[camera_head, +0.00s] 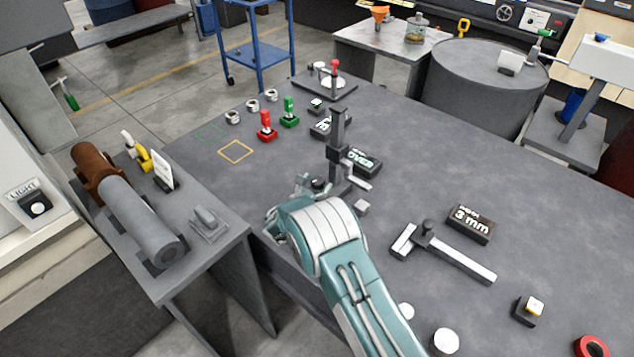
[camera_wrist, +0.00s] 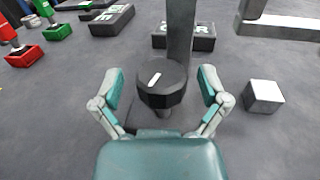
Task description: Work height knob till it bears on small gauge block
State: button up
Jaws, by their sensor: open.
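The height gauge's dark column (camera_head: 337,135) stands upright on the table, with a light horizontal arm (camera_head: 357,180) reaching right. Its black knob (camera_wrist: 162,84), with a white mark on top, faces me in the wrist view. A small silver block (camera_wrist: 263,96), seemingly the small gauge block, sits on the table to the right; it also shows in the head view (camera_head: 361,207). The arm appears apart from this block, farther back in the wrist view. My gripper (camera_wrist: 162,88) is open, one finger on each side of the knob, with visible gaps. My arm hides part of the gauge's base in the head view.
A black "OVER" block (camera_head: 362,162) lies behind the gauge. Red (camera_head: 265,127) and green (camera_head: 289,113) handled pieces stand at back left. A T-shaped tool (camera_head: 443,250) and a "3 mm" block (camera_head: 470,223) lie to the right. Bare tabletop surrounds the silver block.

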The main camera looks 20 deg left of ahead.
jog(key=c, duration=1.1)
jog(key=shift+c, duration=0.2)
jog(key=n+y, duration=0.2)
jog(key=y, duration=0.1)
jog(key=n+y, duration=0.1)
jog(key=y, duration=0.2)
jog(key=shift+d+r+n, duration=0.1)
jog(key=shift+n, duration=0.3)
jog(key=shift+n+y, duration=1.1)
jog(key=shift+y, duration=0.6)
jog(key=shift+g, duration=0.3)
jog(key=o, duration=1.1)
jog(key=shift+a, duration=0.2)
